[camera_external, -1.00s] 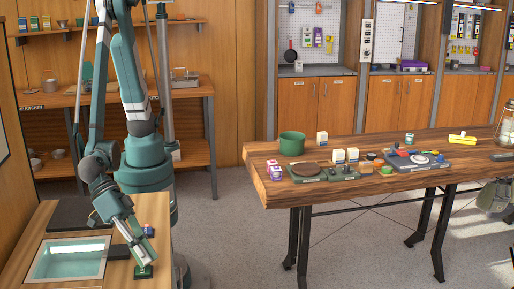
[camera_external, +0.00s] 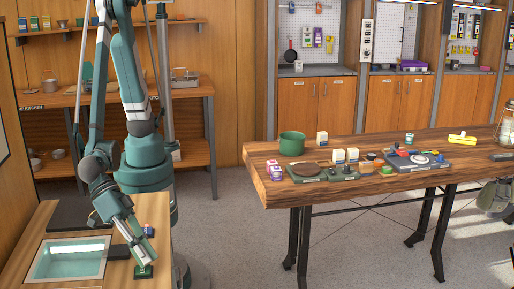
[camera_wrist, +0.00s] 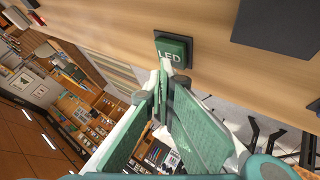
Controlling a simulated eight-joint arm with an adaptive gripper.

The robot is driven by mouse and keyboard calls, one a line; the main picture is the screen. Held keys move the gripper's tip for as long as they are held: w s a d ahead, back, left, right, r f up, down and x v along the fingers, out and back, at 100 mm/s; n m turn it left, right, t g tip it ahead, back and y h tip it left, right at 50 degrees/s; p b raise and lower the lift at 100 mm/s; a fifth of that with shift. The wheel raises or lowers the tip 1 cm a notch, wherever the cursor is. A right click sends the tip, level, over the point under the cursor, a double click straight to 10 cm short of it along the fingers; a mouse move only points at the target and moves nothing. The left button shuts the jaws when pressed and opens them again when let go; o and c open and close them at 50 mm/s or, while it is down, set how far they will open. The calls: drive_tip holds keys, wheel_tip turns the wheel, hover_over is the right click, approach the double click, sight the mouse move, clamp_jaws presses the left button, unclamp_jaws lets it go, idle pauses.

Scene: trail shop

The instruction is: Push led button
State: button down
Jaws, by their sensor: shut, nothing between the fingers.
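The LED button (camera_wrist: 173,50) is a green square block with white "LED" lettering on a dark base, set on the wooden counter. It also shows in the external view (camera_external: 143,272) near the bottom of the picture. My gripper (camera_wrist: 164,64) is shut and empty. In the wrist view its fingertips overlap the lower edge of the button, over the lettering's lower left. In the external view my gripper (camera_external: 149,261) points down at the button. I cannot tell whether the tips touch it. The fingertips hide a small part of the button.
A sink basin (camera_external: 65,262) is set in the counter left of the button. A small blue and red object (camera_external: 149,231) stands behind the gripper. A long wooden table (camera_external: 400,180) with several items stands to the right, across open floor (camera_external: 225,235).

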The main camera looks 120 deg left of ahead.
sight(147, 267)
drive_tip(key=shift+f+b, duration=0.45)
drive_tip(key=shift+f, duration=0.05)
drive_tip(key=shift+r, duration=0.2)
idle(0.4)
drive_tip(key=shift+r, duration=0.3)
wheel_tip(147, 267, up, 6)
drive_tip(key=p, duration=0.3)
drive_tip(key=shift+p, duration=0.4)
idle(0.4)
idle(3.2)
